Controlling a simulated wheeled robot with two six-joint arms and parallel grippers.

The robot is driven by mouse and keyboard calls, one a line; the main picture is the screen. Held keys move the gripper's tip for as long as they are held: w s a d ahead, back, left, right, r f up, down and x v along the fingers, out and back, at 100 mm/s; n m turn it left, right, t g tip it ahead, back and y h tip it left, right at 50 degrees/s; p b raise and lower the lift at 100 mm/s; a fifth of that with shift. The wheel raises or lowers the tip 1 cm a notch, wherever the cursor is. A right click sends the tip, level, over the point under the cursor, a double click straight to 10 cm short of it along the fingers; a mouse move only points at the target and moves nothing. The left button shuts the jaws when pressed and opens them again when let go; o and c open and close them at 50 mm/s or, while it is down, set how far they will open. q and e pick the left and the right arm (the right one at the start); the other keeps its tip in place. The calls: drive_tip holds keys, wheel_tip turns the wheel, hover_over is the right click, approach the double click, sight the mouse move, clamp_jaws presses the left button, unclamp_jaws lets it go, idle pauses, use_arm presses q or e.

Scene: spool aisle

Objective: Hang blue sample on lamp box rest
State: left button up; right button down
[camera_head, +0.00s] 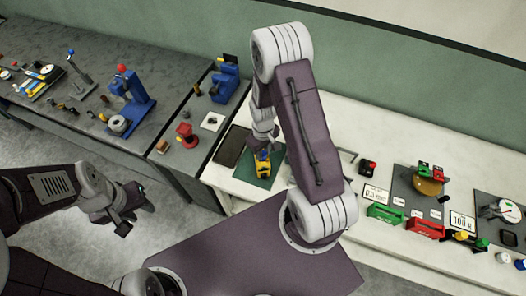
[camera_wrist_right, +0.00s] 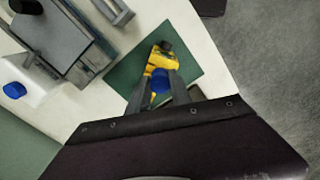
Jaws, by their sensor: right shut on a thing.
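My right gripper (camera_wrist_right: 159,88) is shut on a small blue piece (camera_wrist_right: 159,76), seen between the fingers in the right wrist view; I take it for the blue sample. A small yellow box (camera_wrist_right: 164,56) with a dark top part stands right at the fingertips on a green mat (camera_wrist_right: 125,75). Whether the blue piece touches the yellow box cannot be told. In the head view my right gripper (camera_head: 262,147) is just above the yellow box (camera_head: 262,164), and the blue piece is not clear. My left gripper (camera_head: 130,208) is open and empty over the floor.
A dark tray (camera_head: 231,146) lies left of the mat. A blue device (camera_head: 225,79) and a blue stand (camera_head: 132,103) are on the grey bench. Green (camera_head: 385,213) and red (camera_head: 425,229) bins and a scale are to the right on the white counter.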

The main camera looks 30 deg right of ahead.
drive_tip(key=shift+f+b, duration=0.65)
drive_tip(key=shift+f, duration=0.25)
drive_tip(key=c, duration=1.1)
unclamp_jaws()
drive_tip(key=shift+r, duration=0.1)
wheel_tip(320, 180, up, 9)
drive_tip(key=shift+f+b, duration=0.1)
drive_tip(key=shift+b, duration=0.45)
